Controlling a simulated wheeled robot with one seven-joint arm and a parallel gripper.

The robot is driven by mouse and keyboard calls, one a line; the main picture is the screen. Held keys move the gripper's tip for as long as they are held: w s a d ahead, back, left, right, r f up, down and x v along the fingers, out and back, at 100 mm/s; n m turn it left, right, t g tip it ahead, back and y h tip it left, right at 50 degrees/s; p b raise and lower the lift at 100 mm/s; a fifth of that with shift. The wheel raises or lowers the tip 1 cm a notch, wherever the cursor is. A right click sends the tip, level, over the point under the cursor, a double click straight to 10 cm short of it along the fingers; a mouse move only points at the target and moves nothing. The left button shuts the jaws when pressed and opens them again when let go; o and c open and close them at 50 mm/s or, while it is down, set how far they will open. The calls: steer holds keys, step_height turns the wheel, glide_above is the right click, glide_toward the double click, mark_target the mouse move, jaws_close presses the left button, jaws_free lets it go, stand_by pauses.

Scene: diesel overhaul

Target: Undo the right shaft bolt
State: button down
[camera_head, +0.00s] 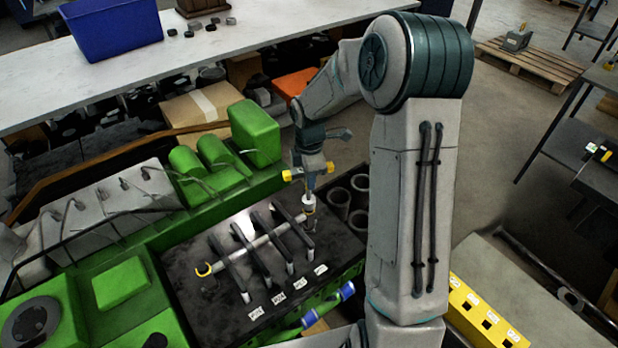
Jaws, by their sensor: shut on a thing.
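A grey rocker shaft (262,241) with several dark rocker arms lies across the black top of the green engine. My gripper (309,188) points down right above this end and is shut on the white-topped piece.
Round dark openings (340,197) lie just right of the gripper. A blue-ended tool (346,291) lies at the engine's front edge. A yellow block with holes (484,318) is at the lower right. A blue bin (112,28) stands on the white bench (35,75) behind.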

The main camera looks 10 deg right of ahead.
steer(key=m+b, duration=0.1)
steer(key=m, duration=0.2)
steer(key=shift+a+m, duration=0.1)
steer(key=shift+m, duration=0.3)
steer(key=m+b, duration=0.1)
steer(key=m, duration=0.3)
steer(key=shift+m+b, duration=0.3)
steer(key=m+b, duration=0.1)
steer(key=m, duration=0.2)
steer(key=shift+m, duration=0.3)
steer(key=m, duration=0.8)
steer(key=shift+a+b, duration=0.1)
steer(key=shift+b, duration=0.3)
steer(key=m, duration=0.3)
steer(key=shift+m, duration=0.4)
steer(key=m, duration=0.4)
steer(key=shift+p, duration=0.4)
steer(key=m+p, duration=0.1)
steer(key=m, duration=0.3)
